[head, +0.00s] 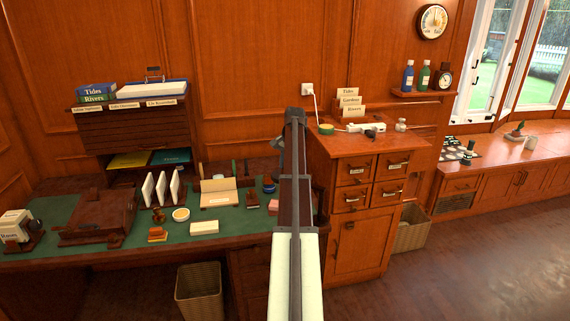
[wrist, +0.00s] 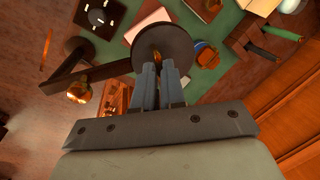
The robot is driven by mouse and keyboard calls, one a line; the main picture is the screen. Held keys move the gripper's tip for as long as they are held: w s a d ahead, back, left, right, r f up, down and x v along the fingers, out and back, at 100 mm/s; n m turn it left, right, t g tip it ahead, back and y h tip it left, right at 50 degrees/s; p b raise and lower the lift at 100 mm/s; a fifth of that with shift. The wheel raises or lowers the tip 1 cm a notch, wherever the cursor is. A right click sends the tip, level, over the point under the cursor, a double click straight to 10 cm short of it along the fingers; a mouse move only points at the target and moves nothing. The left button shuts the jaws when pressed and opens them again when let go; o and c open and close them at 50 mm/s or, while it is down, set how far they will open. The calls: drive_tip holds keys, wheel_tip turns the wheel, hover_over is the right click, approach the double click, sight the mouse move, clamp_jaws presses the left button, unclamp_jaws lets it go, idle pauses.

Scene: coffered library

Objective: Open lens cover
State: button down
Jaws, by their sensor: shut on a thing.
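In the wrist view, a dark round disc (wrist: 150,38), which looks like the lens cover, lies just beyond my fingertips. A dark bar (wrist: 98,72) runs from the disc to a brass knob (wrist: 79,92) at the left. My gripper (wrist: 161,68) is shut on a small brass piece at the disc's near edge, which I take as the cover's knob. The fingers hide most of that piece. Whatever lies under the disc is hidden. In the head view, my arm covers the gripper's work area, and the lens cover cannot be made out.
The green-topped desk (head: 250,226) holds card stands, a wooden box (head: 98,215) and small desk items. A drawer cabinet (head: 362,185) stands close to the right of my arm. Waste baskets (head: 199,292) stand on the floor. Open floor lies at the lower right.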

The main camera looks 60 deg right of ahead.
sight(276, 173)
drive_tip(key=shift+w+r, duration=0.1)
drive_tip(key=shift+w+r+g, duration=0.4)
drive_tip(key=shift+w+g, duration=0.15)
drive_tip(key=shift+g, duration=0.2)
drive_tip(key=shift+w+r+g, duration=0.35)
drive_tip(key=shift+w+g, duration=0.2)
drive_tip(key=shift+g, duration=0.2)
drive_tip(key=shift+w+r+g, duration=0.2)
drive_tip(key=shift+w+g, duration=0.3)
drive_tip(key=shift+g, duration=0.25)
drive_tip(key=shift+w+r+g, duration=0.2)
drive_tip(key=shift+w+g, duration=0.25)
drive_tip(key=shift+g, duration=0.3)
drive_tip(key=shift+a, duration=0.1)
drive_tip(key=c, duration=1.2)
unclamp_jaws()
drive_tip(key=shift+w, duration=0.1)
